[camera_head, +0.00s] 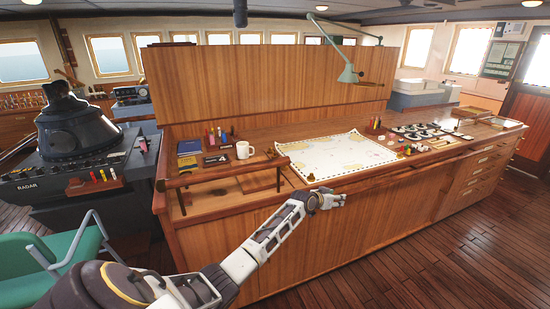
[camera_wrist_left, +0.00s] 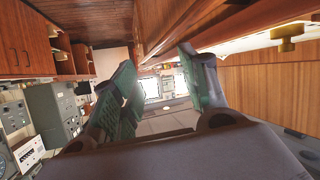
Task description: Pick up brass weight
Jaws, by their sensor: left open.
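A small brass weight (camera_head: 310,178) stands at the near left corner of the chart (camera_head: 322,158) on the wooden desk. Other small brass pieces show at the chart's far left corner (camera_head: 271,153) and right corner (camera_head: 401,152). My left gripper (camera_head: 342,200) is in front of the desk's near edge, a little right of the near weight and apart from it. In the left wrist view its two green-padded fingers (camera_wrist_left: 158,62) are apart with nothing between them. A brass piece (camera_wrist_left: 285,41) shows at that view's upper right, outside the fingers.
A wooden rail shelf (camera_head: 222,170) and a white mug (camera_head: 244,150) stand left of the chart. A green lamp (camera_head: 347,74) hangs over the desk. Small items lie right of the chart. A green chair (camera_head: 55,260) is at the left. Floor at right is clear.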

